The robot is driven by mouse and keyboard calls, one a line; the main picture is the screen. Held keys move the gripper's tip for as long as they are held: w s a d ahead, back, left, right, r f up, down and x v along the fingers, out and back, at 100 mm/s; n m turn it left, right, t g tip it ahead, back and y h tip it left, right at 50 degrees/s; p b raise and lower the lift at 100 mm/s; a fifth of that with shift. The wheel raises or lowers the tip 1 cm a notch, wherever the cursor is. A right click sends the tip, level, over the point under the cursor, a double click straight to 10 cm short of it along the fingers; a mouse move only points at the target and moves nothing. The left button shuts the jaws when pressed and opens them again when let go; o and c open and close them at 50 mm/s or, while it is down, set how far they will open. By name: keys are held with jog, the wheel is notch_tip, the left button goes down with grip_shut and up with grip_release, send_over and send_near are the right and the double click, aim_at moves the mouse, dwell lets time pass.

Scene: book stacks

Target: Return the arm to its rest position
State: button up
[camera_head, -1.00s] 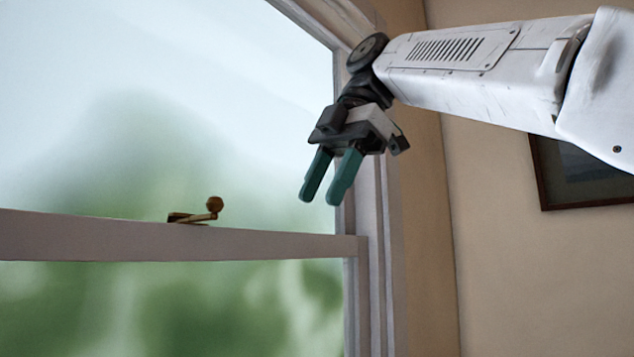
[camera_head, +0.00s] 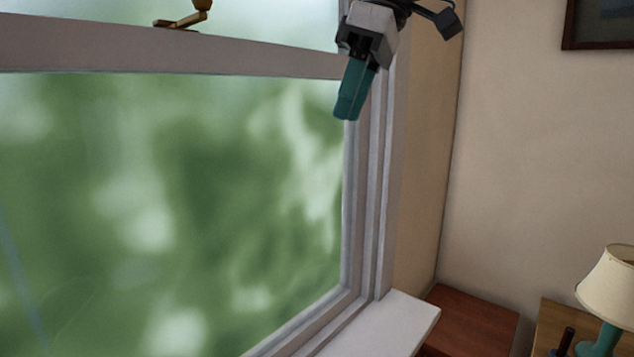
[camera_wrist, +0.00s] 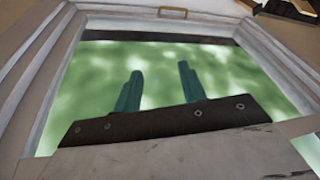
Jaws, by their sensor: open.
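My gripper (camera_head: 349,112) is at the top of the head view, in front of the right side of the window frame. Its teal fingers point down and overlap each other in this view. In the wrist view my gripper (camera_wrist: 160,88) shows two teal fingers standing apart with nothing between them, so it is open and empty. Most of my arm is outside the head view. Through the fingers the wrist view shows the green window pane (camera_wrist: 230,65).
The window rail (camera_head: 150,48) carries a brass latch (camera_head: 185,18). A white sill (camera_head: 385,325) juts out below. A reddish wooden surface (camera_head: 470,320), a lamp (camera_head: 610,285) and a picture frame (camera_head: 600,25) are at the right. The wall between them is bare.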

jog(key=s+d+f+m+h, duration=0.1)
jog(key=s+d+f+m, duration=0.3)
jog(key=f, duration=0.5)
jog(key=s+d+f+m+h, duration=0.1)
jog(key=s+d+f+m, duration=0.4)
jog(key=s+d+f, duration=0.4)
jog(key=s+d+f+m+t+h, duration=0.1)
jog(key=s+d+f+m, duration=0.3)
jog(key=s+d+f, duration=0.3)
notch_tip(320, 180, down, 4)
jog(key=shift+d+f+m+h, duration=0.3)
jog(key=shift+d+m, duration=0.1)
jog(key=shift+d, duration=0.55)
jog(key=shift+a, duration=0.1)
jog(key=shift+c, duration=0.5)
